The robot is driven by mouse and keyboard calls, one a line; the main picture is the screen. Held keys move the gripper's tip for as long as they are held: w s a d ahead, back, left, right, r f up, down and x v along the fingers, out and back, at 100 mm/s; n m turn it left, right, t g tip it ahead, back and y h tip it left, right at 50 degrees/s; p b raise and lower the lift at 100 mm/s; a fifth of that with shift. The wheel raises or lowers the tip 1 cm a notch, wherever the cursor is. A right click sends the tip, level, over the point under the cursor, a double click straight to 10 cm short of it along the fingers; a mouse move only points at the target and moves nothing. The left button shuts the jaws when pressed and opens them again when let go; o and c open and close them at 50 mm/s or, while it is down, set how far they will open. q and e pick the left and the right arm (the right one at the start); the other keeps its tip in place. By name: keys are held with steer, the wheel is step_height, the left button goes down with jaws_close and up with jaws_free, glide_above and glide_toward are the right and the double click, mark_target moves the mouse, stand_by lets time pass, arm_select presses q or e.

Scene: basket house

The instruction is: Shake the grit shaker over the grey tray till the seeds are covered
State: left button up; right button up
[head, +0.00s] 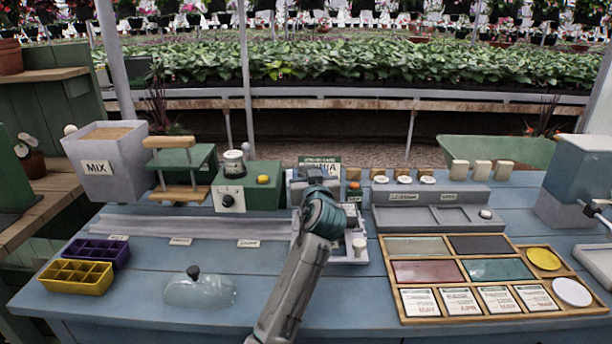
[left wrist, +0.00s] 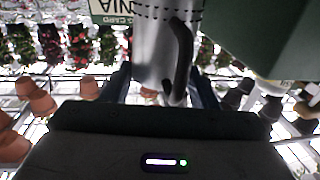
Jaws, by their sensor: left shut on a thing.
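My left gripper (head: 314,180) reaches over the middle of the blue bench, its fingers mostly hidden by my own wrist in the head view. In the left wrist view the gripper (left wrist: 166,88) is shut on a silver metal shaker (left wrist: 153,45) with a dark handle and a row of small dark holes. A pale grey tray (head: 357,256) lies partly behind my forearm, with a small white round piece (head: 359,244) at its right side. Most of this tray is hidden, and I cannot see seeds or grit in it. My right gripper is not in view.
A green box with a knob (head: 262,178) stands left of the gripper, and a lettered card (head: 325,160) behind it. A clear dome (head: 200,291) and seed trays (head: 76,277) lie left.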

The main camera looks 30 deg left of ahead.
arm_select(q)
steer(key=shift+s+a, duration=0.4)
steer(key=shift+a, duration=0.25)
stand_by(0.3)
steer(key=shift+s+a+r, duration=0.1)
step_height(320, 180, up, 6)
steer(key=p, duration=0.4)
steer(key=shift+p, duration=0.35)
